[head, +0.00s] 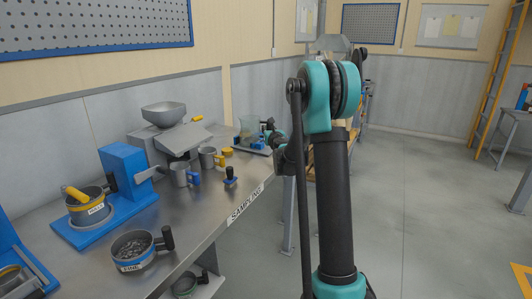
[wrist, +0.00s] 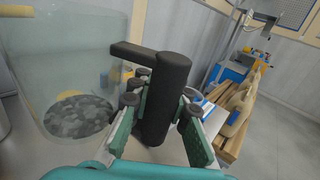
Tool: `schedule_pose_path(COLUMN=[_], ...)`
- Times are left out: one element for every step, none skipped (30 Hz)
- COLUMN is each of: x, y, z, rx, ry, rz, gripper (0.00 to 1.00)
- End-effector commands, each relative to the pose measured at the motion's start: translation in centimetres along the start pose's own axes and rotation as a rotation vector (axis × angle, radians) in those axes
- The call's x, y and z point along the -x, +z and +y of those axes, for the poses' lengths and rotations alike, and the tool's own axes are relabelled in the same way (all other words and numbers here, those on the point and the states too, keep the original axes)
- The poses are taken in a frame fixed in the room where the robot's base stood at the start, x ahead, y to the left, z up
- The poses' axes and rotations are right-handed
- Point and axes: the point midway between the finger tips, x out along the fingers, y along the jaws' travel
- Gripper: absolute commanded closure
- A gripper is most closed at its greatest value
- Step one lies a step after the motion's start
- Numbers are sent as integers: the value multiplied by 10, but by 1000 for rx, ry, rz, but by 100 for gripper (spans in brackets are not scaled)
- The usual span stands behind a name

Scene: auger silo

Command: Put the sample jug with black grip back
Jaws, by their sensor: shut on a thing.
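The clear sample jug (wrist: 70,60) fills the left of the wrist view, with dark grey grains at its bottom. Its black grip (wrist: 168,95) stands between the green-padded fingers of my gripper (wrist: 160,112), which is shut on it. In the head view the jug (head: 248,128) is at the far end of the bench, above or on a blue-edged base (head: 253,148); I cannot tell whether it touches. My gripper (head: 272,137) is at its right side, partly hidden by my arm.
The steel bench (head: 185,215) carries a pot with black grip (head: 133,258), a yellow-handled pot (head: 88,207) in a blue stand, grey mugs (head: 183,176), a blue-black piece (head: 231,175) and a grey funnel (head: 165,115). A pot (head: 184,286) sits below. Floor at right is mostly clear.

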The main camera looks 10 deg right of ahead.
Motion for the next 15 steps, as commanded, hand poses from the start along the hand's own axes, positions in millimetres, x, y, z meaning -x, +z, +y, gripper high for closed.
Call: schedule_pose_path(x=[-1,-1,0,-1,-1,0,-1,0,0,-1,0,0,0,0,0], y=[-14,-21,-31,-38,-44,-52,-57,-62,-67,-70,-72,-74,-76,-77,-79], z=[0,0,0,0,0,0,0,0,0,0,0,0,0,0,0], rx=[0,0,0,0,0,0,0,0,0,0,0,0,0,0,0], ry=[0,0,0,0,0,0,0,0,0,0,0,0,0,0,0], rz=[0,0,0,0,0,0,0,0,0,0,0,0,0,0,0], gripper=[100,100,100,100,100,100,100,100,100,100,100,100,100,100,100])
